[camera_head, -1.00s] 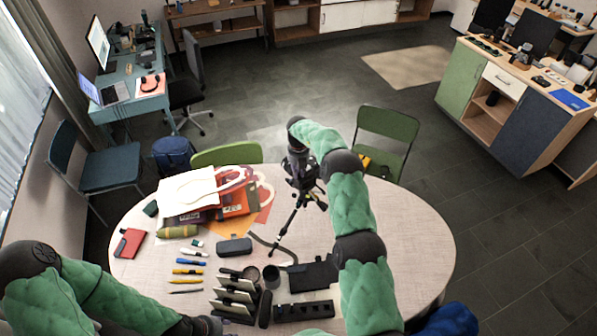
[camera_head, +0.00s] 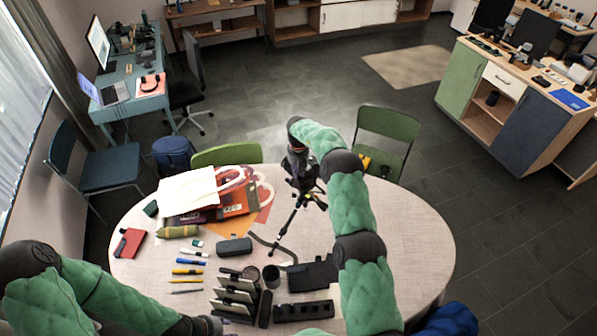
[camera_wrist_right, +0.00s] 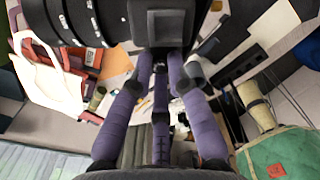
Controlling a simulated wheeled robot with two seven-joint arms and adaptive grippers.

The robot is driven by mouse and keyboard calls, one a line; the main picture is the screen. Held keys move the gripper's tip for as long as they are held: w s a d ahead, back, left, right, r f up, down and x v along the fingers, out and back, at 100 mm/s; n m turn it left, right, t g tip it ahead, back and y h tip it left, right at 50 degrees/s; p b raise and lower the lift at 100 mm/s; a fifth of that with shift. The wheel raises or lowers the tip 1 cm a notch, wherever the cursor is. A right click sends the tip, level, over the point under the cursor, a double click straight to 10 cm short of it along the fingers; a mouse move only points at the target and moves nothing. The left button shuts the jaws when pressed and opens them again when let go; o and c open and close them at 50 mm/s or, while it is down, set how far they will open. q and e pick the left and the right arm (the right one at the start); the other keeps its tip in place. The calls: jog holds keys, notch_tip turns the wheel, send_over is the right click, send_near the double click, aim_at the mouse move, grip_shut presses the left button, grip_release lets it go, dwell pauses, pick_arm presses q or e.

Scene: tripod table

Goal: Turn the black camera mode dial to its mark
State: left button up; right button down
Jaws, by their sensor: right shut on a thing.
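The black camera (camera_head: 303,178) stands on a tripod (camera_head: 290,222) at the back of the round table, partly hidden by my right gripper. In the right wrist view the dark camera body and ribbed lens (camera_wrist_right: 80,22) fill the top edge. My right gripper (camera_wrist_right: 160,72) has its purple fingers drawn together against the camera and is shut on its dial. The dial and its mark are hidden by the fingers. My right gripper is small and dark in the head view (camera_head: 297,160). My left gripper (camera_head: 212,325) is at the bottom edge, and its fingers are not clear.
Bags and papers (camera_head: 190,190) lie left of the tripod. A dark case (camera_head: 235,246), several pens (camera_head: 187,271), an upright rack (camera_head: 238,292) and black trays (camera_head: 312,274) occupy the front of the table (camera_head: 425,240). The table's right side is clear.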

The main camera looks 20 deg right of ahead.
jog(key=c, duration=1.5)
grip_release()
jog(key=shift+o, duration=0.2)
notch_tip(320, 180, up, 12)
